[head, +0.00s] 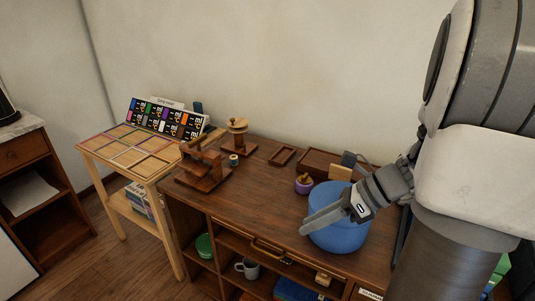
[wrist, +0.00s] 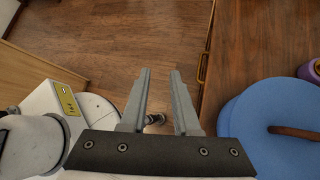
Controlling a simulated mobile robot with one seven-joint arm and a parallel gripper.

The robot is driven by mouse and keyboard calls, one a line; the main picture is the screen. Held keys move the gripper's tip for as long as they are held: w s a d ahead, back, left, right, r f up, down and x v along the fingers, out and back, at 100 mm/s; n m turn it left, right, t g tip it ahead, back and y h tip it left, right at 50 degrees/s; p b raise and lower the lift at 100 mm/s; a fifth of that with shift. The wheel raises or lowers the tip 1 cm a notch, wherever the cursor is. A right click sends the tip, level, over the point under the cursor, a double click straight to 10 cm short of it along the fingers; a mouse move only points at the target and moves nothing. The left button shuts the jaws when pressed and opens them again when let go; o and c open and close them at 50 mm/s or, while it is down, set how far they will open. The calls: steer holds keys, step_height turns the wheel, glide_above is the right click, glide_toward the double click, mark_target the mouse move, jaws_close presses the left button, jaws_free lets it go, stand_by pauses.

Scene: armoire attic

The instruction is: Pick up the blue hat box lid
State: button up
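The blue hat box (head: 340,238) stands at the right end of the wooden desk in the head view. Its blue lid (wrist: 262,105) shows at the right edge of the wrist view, with a brown handle (wrist: 292,132) on top. In the head view my gripper (head: 304,226) hides most of the lid's top and the handle. In the wrist view my gripper (wrist: 160,72) has its two fingers apart with nothing between them. The lid lies to the right of the fingers there, not between them.
A purple pot (head: 304,185) stands just behind the hat box, and a dark tray (head: 318,164) lies behind that. Wooden stands (head: 202,168) occupy the desk's left end. The desk's middle (head: 262,190) is clear. Open shelves below hold a mug (head: 248,269) and a green bowl (head: 204,246).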

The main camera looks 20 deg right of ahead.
steer(key=s+d+f+m+t+h, duration=0.2)
steer(key=s+d+m+t+h, duration=0.3)
steer(key=d+m, duration=0.55)
steer(key=s+d+f+m+t+h, duration=0.1)
steer(key=s+d+f+m+t, duration=0.1)
steer(key=d+m+t, duration=0.8)
steer(key=w+a+g+b, duration=0.1)
steer(key=w, duration=0.2)
steer(key=w+a+f+m+g+b, duration=0.1)
steer(key=w, duration=0.3)
steer(key=w+a+m+g+b, duration=0.1)
steer(key=w+b, duration=0.1)
steer(key=w, duration=0.2)
steer(key=shift+w+a+f+m, duration=0.15)
steer(key=shift+f+m, duration=0.1)
steer(key=shift+f, duration=0.05)
steer(key=b+x, duration=0.2)
steer(key=x, duration=0.2)
steer(key=shift+w+a+f, duration=0.15)
steer(key=shift+a+f, duration=0.05)
steer(key=shift+w, duration=0.4)
jaws_close()
